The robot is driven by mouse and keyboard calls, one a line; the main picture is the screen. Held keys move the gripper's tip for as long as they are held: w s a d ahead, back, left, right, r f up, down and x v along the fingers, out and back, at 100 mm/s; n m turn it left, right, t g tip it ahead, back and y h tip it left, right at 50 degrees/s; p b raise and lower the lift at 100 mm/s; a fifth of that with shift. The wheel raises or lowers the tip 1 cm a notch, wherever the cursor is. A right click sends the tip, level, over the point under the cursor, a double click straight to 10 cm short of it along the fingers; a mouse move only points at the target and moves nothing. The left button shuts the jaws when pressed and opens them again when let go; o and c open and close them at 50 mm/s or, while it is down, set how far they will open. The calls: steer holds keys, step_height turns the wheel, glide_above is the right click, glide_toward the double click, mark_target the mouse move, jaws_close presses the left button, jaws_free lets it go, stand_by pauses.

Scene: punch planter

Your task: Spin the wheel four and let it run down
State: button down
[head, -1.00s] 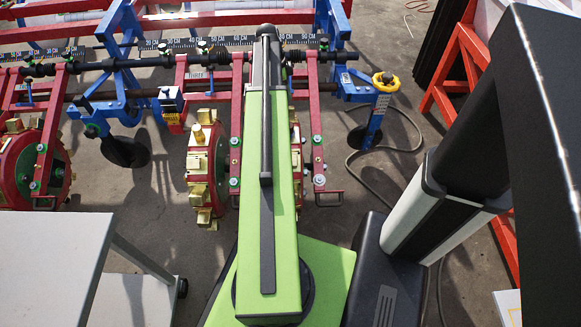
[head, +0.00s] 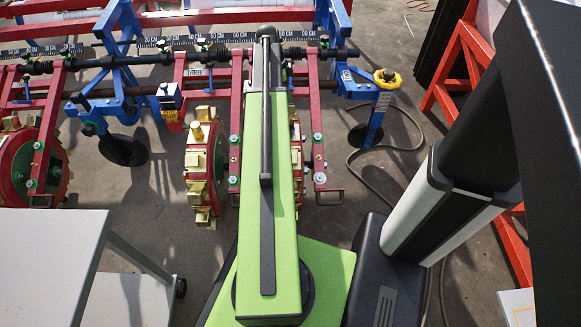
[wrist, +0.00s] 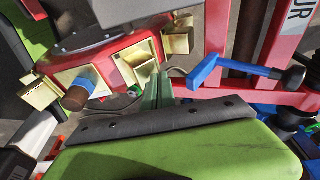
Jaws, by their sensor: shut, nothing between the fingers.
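In the wrist view a red wheel (wrist: 100,62) with brass cups fills the upper left. A plate ending in "UR" (wrist: 300,18) on the red frame is at the upper right, so this appears to be wheel four. My gripper (wrist: 158,90) is shut and empty, its green fingers close to a brass cup (wrist: 135,62); I cannot tell whether they touch it. A brown peg with a blue collar (wrist: 80,92) sticks out of the wheel. In the head view my arm hides most of this wheel (head: 297,150), and my gripper is hidden.
A blue crank with a black knob (wrist: 235,72) is right of the wheel in the wrist view. In the head view, another wheel (head: 197,165) is just left of my arm. A white table (head: 50,250) stands at lower left, and a yellow-ringed blue post (head: 378,120) at right.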

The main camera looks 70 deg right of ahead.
steer(key=shift+s+a+f+b, duration=0.1)
steer(key=shift+a+f+b, duration=0.05)
steer(key=shift+f+b, duration=0.7)
steer(key=shift+a+f+b, duration=0.15)
steer(key=shift+f+b, duration=0.55)
steer(key=shift+f, duration=0.1)
steer(key=shift+r, duration=0.1)
steer(key=s+p+v, duration=0.2)
steer(key=p+v, duration=0.7)
steer(key=p, duration=0.1)
steer(key=shift+d+r, duration=0.6)
steer(key=shift+d, duration=0.1)
steer(key=shift+w, duration=0.1)
